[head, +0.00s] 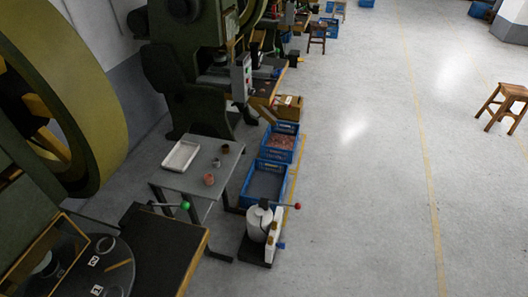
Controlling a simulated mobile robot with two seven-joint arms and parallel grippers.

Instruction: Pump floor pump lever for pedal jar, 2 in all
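A white and grey jar-like pump unit (259,222) stands upright on a dark base on the floor, in front of the blue crates in the head view. A thin lever reaches right from its top and ends in a red ball knob (297,206). The lever looks roughly level. A pale upright part stands against the unit's right side; its details are too small to tell. Neither of my grippers shows in the head view, and nothing touches the lever.
A grey table (190,178) with a white tray (180,157) and small cups stands left of the pump. Blue crates (264,183) stand behind it. A dark bench (160,250) with a green-knobbed lever (186,205) is at front left.

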